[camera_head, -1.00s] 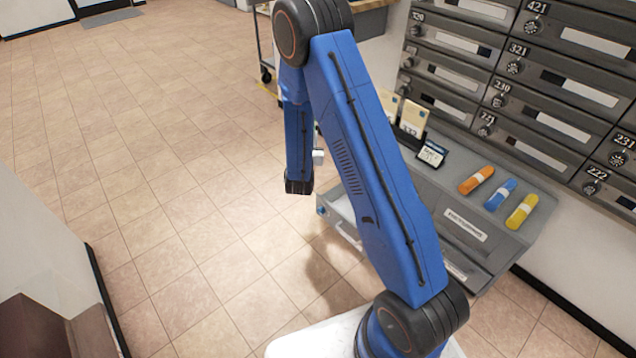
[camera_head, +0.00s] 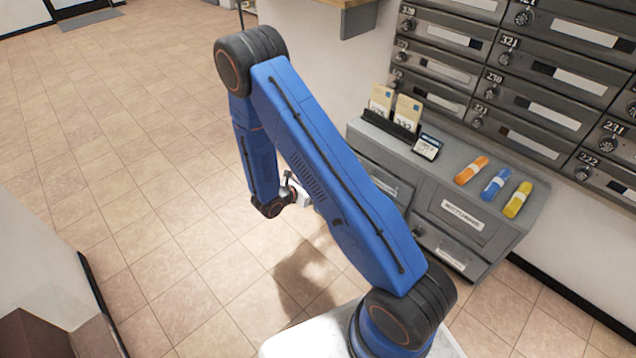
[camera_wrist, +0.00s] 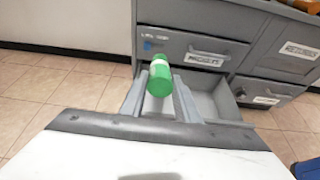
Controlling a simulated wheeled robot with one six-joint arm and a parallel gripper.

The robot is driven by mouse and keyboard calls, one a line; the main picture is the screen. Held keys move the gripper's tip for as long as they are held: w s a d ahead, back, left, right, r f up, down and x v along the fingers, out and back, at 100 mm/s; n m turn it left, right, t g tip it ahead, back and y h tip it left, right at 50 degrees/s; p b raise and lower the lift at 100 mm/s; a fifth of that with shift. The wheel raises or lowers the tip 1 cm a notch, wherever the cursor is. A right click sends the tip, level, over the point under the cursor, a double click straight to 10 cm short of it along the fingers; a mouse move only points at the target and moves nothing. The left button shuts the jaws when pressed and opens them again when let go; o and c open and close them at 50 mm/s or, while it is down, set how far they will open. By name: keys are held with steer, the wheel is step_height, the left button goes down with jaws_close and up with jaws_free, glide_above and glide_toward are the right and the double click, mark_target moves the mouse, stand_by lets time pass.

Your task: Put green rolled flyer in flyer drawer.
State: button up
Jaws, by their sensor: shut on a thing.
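The green rolled flyer (camera_wrist: 160,77) shows in the wrist view as a green roll with a pale band. It is held between the fingers of my gripper (camera_wrist: 160,90), which is shut on it, with its green end pointing at the cabinet. Below and to the right of the flyer is an open, pale grey drawer (camera_wrist: 225,101) that looks empty where visible. My gripper and fingers hide part of that drawer, and its label is not readable. In the head view my arm hides the flyer and the open drawer.
The grey drawer cabinet (camera_head: 492,238) stands against the wall under the mailboxes (camera_head: 550,88). On its top lie orange (camera_head: 470,170), blue (camera_head: 496,184) and yellow (camera_head: 518,200) rolled flyers, beside a card rack (camera_head: 392,125) and a small sign (camera_head: 427,147). The tiled floor at left is clear.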

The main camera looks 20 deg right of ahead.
steer(key=w+d+f, duration=0.2)
steer(key=d+f, duration=0.5)
steer(key=f, duration=0.3)
steer(key=shift+w+f, duration=0.2)
steer(key=shift+w, duration=0.05)
stand_by(0.3)
steer(key=o, duration=1.1)
steer(key=shift+a, duration=0.1)
steer(key=v, duration=1.7)
